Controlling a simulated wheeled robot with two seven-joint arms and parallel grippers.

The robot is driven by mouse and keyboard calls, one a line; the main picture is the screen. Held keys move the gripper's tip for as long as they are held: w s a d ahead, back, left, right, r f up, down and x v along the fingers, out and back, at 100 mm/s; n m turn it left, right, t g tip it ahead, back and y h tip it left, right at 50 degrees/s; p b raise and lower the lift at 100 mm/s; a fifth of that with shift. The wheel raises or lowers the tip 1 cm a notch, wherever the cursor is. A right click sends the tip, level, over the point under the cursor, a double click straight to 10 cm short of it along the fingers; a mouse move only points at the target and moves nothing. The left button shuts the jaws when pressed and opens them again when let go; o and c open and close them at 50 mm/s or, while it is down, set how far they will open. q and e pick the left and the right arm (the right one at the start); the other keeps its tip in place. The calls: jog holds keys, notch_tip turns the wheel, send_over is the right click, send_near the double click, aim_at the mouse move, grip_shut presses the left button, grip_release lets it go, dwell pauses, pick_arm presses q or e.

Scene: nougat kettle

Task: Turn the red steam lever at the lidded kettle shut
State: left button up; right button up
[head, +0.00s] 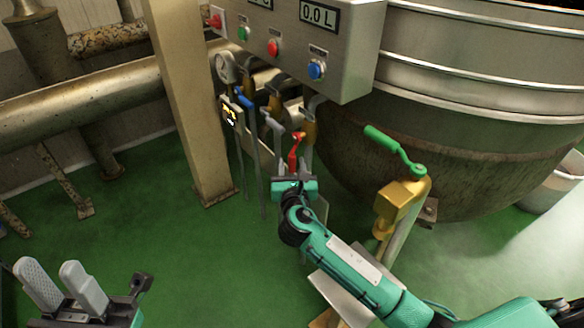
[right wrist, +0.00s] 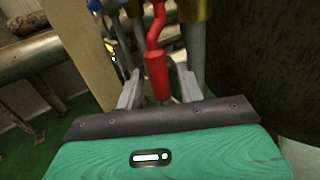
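The red steam lever (head: 295,150) hangs on a thin pipe below the control box, left of the big steel kettle (head: 450,150). In the right wrist view its red grip (right wrist: 157,75) points down toward my palm, between the two grey fingers. My right gripper (head: 293,180) is at the lever's lower end, its fingers open with a gap visible on each side of the grip. My left gripper (head: 62,286) is open and empty over the floor at the lower left. The kettle's top is cut off by the frame.
A green-handled lever (head: 395,150) on a brass valve (head: 400,205) stands right of my right forearm. A blue lever (head: 245,101) and a grey lever (head: 270,122) hang left of the red one. The control box (head: 345,75) overhangs them. A beige post (head: 185,100) stands left.

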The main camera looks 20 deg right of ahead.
jog(key=shift+w+d, duration=0.1)
jog(key=shift+w, duration=0.15)
grip_shut()
